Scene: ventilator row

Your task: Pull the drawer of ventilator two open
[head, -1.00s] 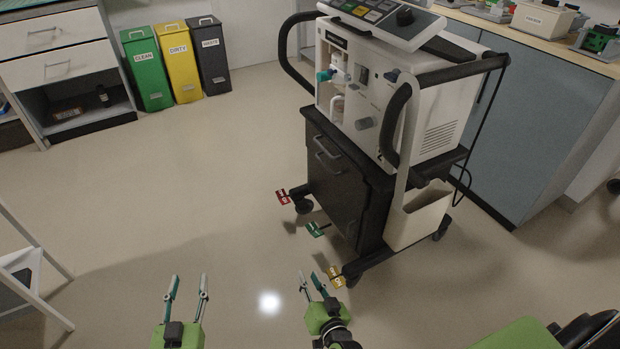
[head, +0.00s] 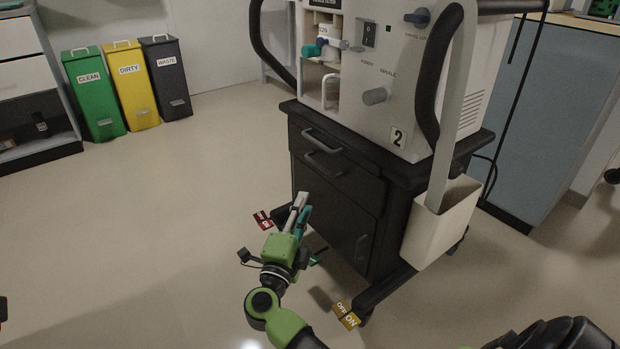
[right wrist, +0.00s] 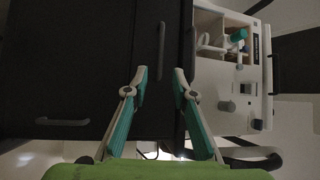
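Ventilator two (head: 398,137), a white unit marked "2", sits on a dark cart (head: 340,215). The cart's drawer front (head: 345,182) looks flush and shut. Two dark bar handles, an upper one (head: 321,139) and a lower one (head: 322,164), show near its top. My right gripper (head: 301,205) is in front of the cart, below and short of these handles. In the right wrist view the right gripper (right wrist: 160,78) is open and empty; its fingers appear on either side of a handle bar (right wrist: 162,50), seemingly still apart from it. My left gripper is out of view.
A lower cart door has its own handle (head: 361,248). Red (head: 262,220) and yellow (head: 346,315) tags sit at the cart's feet. A cream side bin (head: 440,222) hangs at right. Green, yellow and black bins (head: 165,80) stand far left. Floor at left is clear.

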